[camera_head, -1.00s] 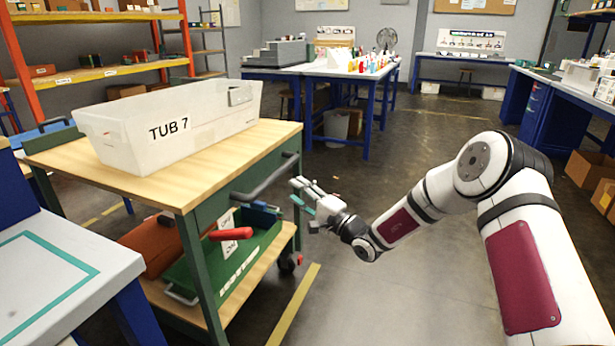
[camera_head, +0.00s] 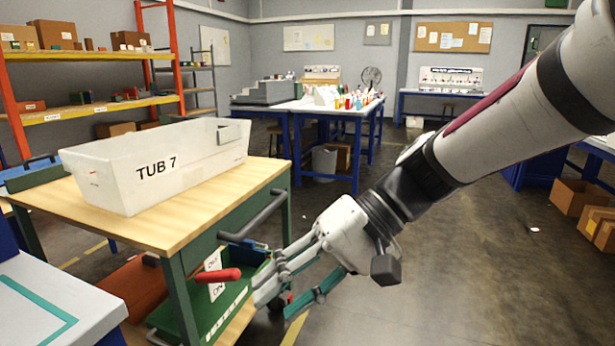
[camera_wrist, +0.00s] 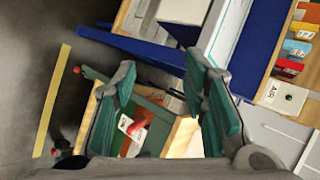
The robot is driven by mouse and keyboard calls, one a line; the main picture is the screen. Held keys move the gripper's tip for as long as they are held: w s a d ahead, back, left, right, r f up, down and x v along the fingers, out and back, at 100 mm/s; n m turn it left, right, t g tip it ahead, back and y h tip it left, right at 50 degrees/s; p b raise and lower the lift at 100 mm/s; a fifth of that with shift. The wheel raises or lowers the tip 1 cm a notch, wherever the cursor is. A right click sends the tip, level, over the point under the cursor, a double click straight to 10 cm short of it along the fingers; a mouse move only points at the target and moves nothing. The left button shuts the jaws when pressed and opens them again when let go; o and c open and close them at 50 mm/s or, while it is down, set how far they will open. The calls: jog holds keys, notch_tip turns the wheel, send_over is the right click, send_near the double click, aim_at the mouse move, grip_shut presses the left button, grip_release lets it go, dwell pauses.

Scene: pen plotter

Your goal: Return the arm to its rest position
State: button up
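My gripper (camera_head: 290,290) is in front of the right side of the cart, close to its handle and lower shelf in the head view. In the wrist view my gripper (camera_wrist: 165,95) shows its two teal-padded fingers spread wide apart, with nothing held between them. The cart (camera_head: 215,205) has a wooden top and a green frame. Part of the cart also shows between and behind the fingers in the wrist view (camera_wrist: 185,135). My arm reaches down from the upper right of the head view.
A white tub labelled TUB 7 (camera_head: 120,180) stands on the cart. A green bin (camera_head: 215,315) and a red handle (camera_head: 218,276) are below. A white bench (camera_head: 50,310) is at left, a worktable (camera_head: 330,108) behind. Cardboard boxes (camera_head: 580,195) lie right. Floor at right is open.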

jog(key=s+d+f+m+t+h, duration=0.15)
jog(key=s+d+h, duration=0.35)
jog(key=s+d, duration=0.55)
jog(key=s+d+f+m+t+h, duration=0.15)
jog(key=s+d+h, duration=0.35)
jog(key=s+d, duration=0.5)
notch_tip(320, 180, up, 32)
jog(key=w+d+t+p, duration=0.1)
jog(key=t+p, duration=0.2)
jog(key=p, duration=2.8)
jog(key=shift+d+r+t, duration=0.15)
jog(key=shift+t, duration=0.15)
